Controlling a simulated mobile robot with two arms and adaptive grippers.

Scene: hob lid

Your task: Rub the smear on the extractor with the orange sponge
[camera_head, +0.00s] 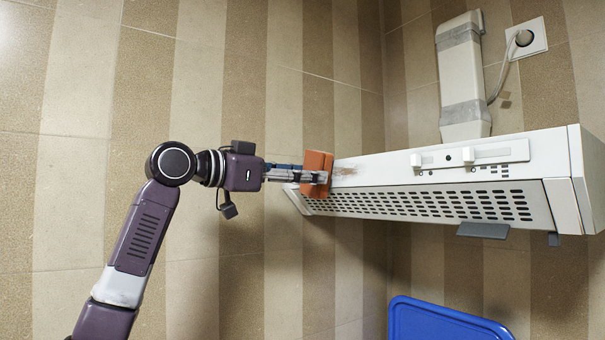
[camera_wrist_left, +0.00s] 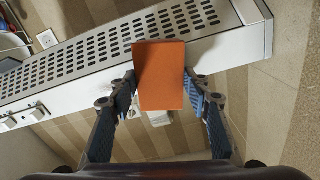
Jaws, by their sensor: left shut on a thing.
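The orange sponge (camera_head: 317,172) is held by my left gripper (camera_head: 318,177) at the left end of the extractor's front face. In the left wrist view the sponge (camera_wrist_left: 161,75) sits between the two fingers of the gripper (camera_wrist_left: 163,88). The white extractor (camera_head: 375,168) is fixed to the tiled wall. The sponge overlaps its front edge; I cannot tell for sure whether they touch. A brownish smear (camera_head: 346,170) shows on the front face just right of the sponge. Part of the smear may be hidden behind the sponge. My right gripper is not in view.
The extractor has a slider panel (camera_head: 470,155) on its front and a slotted grille (camera_head: 440,205) below. A duct (camera_head: 461,80) rises above it, near a socket with a cable (camera_head: 525,38). A blue panel (camera_head: 440,320) stands low at the right.

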